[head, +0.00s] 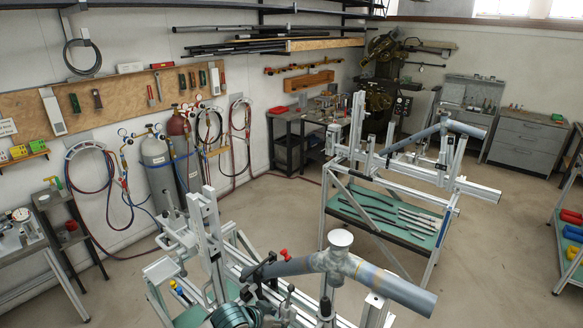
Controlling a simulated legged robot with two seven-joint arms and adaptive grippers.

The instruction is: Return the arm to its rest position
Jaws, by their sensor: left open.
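My left gripper (268,291) is low in the head view, left of centre at the bottom edge. Its dark parts blend with the dark clamps of the near frame jig (206,222), so its outline is hard to make out. It is open, and I see nothing held in it. It is close to the left end of a grey tube (292,267) on the jig; I cannot tell whether they touch. My right gripper does not show.
A second jig (330,190) with a tube stands behind, over a green shelf. Gas cylinders (157,170) and hoses line the left wall. A grey cabinet (526,140) is at the back right. Floor (490,260) is clear at right.

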